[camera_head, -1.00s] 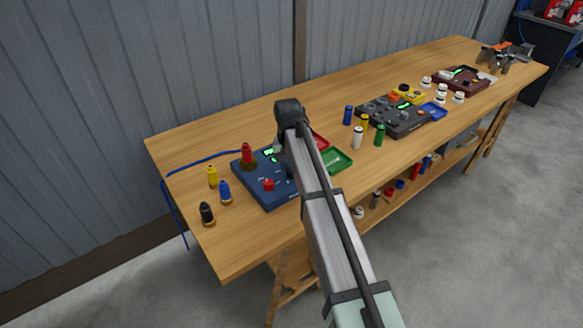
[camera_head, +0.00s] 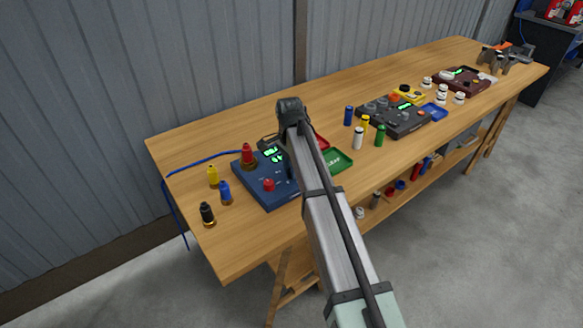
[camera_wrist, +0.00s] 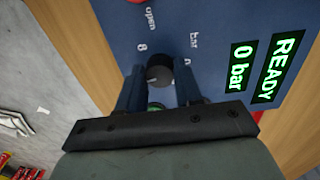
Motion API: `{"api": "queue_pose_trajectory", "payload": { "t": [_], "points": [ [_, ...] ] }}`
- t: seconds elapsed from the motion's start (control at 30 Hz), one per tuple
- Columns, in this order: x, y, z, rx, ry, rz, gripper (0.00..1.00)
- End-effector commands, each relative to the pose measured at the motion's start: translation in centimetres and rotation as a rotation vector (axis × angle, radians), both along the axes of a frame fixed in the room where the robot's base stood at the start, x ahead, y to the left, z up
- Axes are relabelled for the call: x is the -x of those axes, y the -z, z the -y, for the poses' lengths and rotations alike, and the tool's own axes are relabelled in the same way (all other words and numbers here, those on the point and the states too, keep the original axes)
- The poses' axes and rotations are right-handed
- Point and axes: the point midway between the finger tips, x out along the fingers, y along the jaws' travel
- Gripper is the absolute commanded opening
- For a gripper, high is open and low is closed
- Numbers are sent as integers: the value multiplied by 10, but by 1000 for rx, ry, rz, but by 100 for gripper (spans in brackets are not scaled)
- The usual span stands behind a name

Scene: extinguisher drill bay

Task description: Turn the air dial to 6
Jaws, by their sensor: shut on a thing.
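The air dial (camera_wrist: 161,69) is a round black knob on the blue control panel (camera_wrist: 200,25). In the wrist view, my gripper (camera_wrist: 160,82) has a finger on each side of the knob and is shut on it. Printing near the knob reads "open", "bar" and "8". A pale mark shows on the knob, but which number it points to is not clear. The panel's display (camera_wrist: 238,66) reads "0 bar", beside a "READY" display (camera_wrist: 277,66). In the head view, the panel (camera_head: 258,183) is on the bench, and my arm hides the dial.
Red (camera_head: 248,152), yellow (camera_head: 213,177), blue (camera_head: 225,192) and black (camera_head: 207,213) cylinders stand on or left of the panel. A green tray (camera_head: 337,160) lies just right of my arm. Another dark panel (camera_head: 398,123) sits farther along the wooden bench (camera_head: 225,118).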

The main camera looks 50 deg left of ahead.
Motion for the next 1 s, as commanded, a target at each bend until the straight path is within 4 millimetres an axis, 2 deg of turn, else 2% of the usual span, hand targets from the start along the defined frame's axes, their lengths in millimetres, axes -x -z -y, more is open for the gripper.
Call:
{"api": "queue_pose_trajectory", "payload": {
  "t": [0.33, 0.9, 0.93, 1.0],
  "points": [
    [-1, 0, -1, -2, 148, 2, 4],
    [-2, 0, -1, -1, 178, 2, 4],
    [-2, 0, -1, -1, 178, 2, 37],
    [-2, 0, -1, -1, 177, 2, 43]
  ]
}}
